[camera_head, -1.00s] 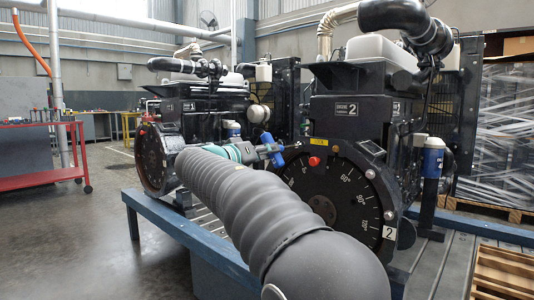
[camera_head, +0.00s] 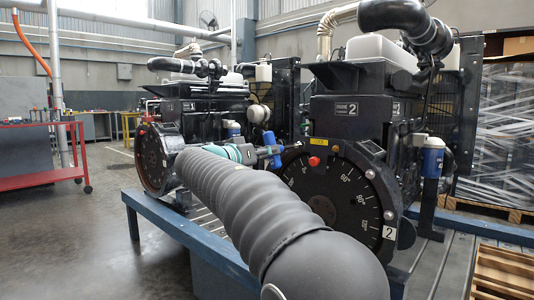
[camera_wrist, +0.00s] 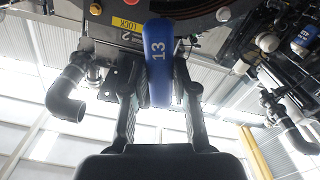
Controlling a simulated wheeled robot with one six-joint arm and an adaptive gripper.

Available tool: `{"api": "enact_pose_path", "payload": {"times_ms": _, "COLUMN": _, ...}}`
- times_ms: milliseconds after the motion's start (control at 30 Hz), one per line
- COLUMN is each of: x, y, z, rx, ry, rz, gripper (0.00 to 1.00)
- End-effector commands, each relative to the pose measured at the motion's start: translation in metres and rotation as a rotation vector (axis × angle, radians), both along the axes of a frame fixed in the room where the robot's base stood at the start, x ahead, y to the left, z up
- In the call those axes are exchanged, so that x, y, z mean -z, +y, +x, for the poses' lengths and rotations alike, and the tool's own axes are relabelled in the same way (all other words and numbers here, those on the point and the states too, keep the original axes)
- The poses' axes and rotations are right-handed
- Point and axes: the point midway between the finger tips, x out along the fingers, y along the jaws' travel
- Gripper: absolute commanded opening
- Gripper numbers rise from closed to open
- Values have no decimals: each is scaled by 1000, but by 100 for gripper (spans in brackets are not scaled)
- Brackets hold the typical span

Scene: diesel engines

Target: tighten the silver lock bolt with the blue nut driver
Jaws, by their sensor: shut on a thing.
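My gripper (camera_head: 268,152) is shut on the blue nut driver (camera_head: 277,156), at the upper left of engine 2's round black dial plate (camera_head: 335,195). In the wrist view my gripper (camera_wrist: 158,82) has a finger on each side of the blue handle (camera_wrist: 158,60), which is marked 13. The driver's far end points to the plate's top edge, just left of the yellow LOCK label (camera_head: 318,141). That label also shows in the wrist view (camera_wrist: 126,24). I cannot make out the silver lock bolt; the driver's handle hides its tip in the wrist view.
A red knob (camera_head: 314,161) sits on the plate just right of the driver. Engine 1 (camera_head: 195,125) stands to the left. A blue steel frame (camera_head: 170,230) runs below both engines. A red trolley (camera_head: 45,178) is far left, with open floor before it.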

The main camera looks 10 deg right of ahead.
Motion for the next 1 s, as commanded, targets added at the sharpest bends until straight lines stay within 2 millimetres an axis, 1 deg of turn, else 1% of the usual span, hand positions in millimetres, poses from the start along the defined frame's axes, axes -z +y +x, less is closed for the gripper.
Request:
{"api": "enact_pose_path", "payload": {"times_ms": 367, "x": 0, "y": 1, "z": 0, "rx": -2, "ry": 0, "rz": 0, "gripper": 0}}
{"api": "enact_pose_path", "payload": {"times_ms": 733, "x": 0, "y": 10, "z": -7, "rx": -1, "ry": 0, "rz": 0, "gripper": 0}}
{"api": "enact_pose_path", "payload": {"times_ms": 1000, "x": 0, "y": 11, "z": -8, "rx": 0, "ry": -1, "rz": -1, "gripper": 0}}
